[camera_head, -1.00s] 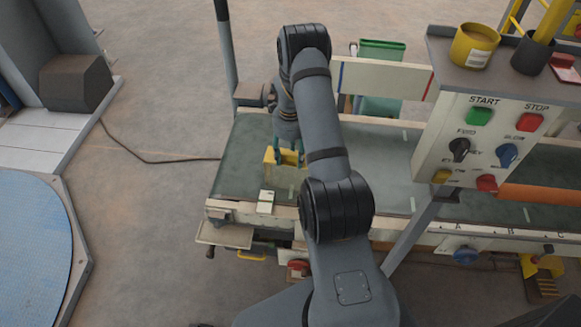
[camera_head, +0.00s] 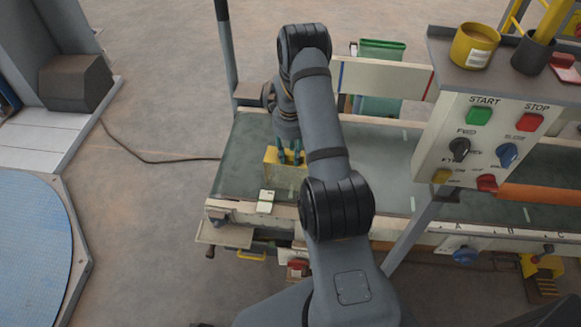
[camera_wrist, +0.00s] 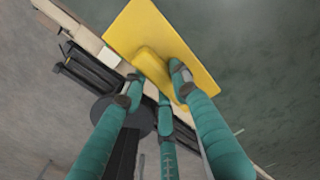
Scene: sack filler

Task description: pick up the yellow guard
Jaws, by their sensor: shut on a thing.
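The yellow guard (camera_head: 286,174) is at the left part of the green conveyor belt in the head view. In the wrist view the yellow guard (camera_wrist: 190,50) is a flat plate with a raised rounded grip. My gripper (camera_wrist: 157,86) has its teal fingers closed around that raised grip. In the head view my gripper (camera_head: 290,151) is at the top of the guard. I cannot tell whether the guard's lower edge touches the belt.
A small pale box (camera_head: 266,201) lies at the belt's near edge, close to the guard. The control panel (camera_head: 482,150) stands to the right, with a yellow tin (camera_head: 474,46) on top. The belt (camera_head: 240,165) is clear left of the guard.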

